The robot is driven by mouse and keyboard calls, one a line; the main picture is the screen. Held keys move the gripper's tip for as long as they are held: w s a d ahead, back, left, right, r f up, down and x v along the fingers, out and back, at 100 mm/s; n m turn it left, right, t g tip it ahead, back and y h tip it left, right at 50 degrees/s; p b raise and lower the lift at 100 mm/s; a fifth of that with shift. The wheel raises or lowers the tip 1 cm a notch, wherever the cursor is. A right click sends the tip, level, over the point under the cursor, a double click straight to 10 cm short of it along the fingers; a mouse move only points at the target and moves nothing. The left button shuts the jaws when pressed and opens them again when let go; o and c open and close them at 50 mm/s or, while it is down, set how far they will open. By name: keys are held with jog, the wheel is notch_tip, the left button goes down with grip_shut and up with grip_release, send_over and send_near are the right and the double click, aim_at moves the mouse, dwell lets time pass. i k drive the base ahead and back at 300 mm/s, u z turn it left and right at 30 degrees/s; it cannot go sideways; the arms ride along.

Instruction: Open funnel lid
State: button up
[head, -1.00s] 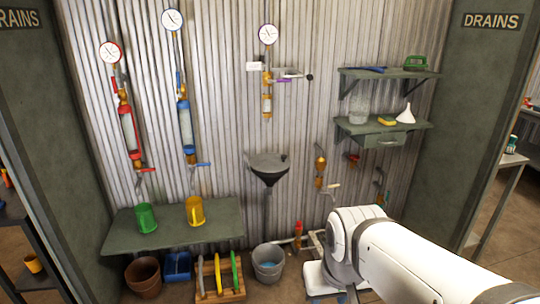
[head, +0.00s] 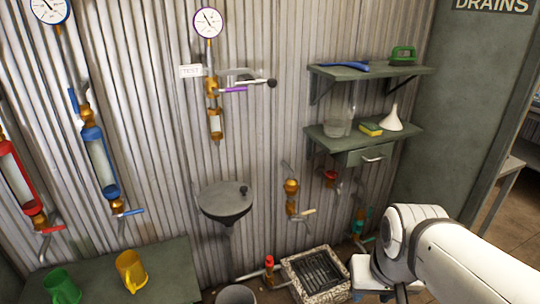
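The grey funnel (head: 226,208) is fixed to the corrugated wall left of centre in the head view, with a pipe running down below it. Its lid (head: 223,197) looks like a flat dark disc lying over the top, with a small dark knob (head: 243,190) at its right side. The lid appears shut. My white arm comes in from the lower right, well apart from the funnel. My gripper is not in view.
A green bench (head: 170,268) with a green mug (head: 61,287) and a yellow mug (head: 131,270) stands lower left. A bucket (head: 236,295) and a grated drain box (head: 318,272) are on the floor below the funnel. Shelves (head: 370,130) hang at right.

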aim_at(224, 198)
jog(key=u, duration=0.3)
jog(key=i, duration=1.2)
jog(key=u, duration=0.95)
jog(key=i, duration=0.2)
jog(key=u, duration=0.2)
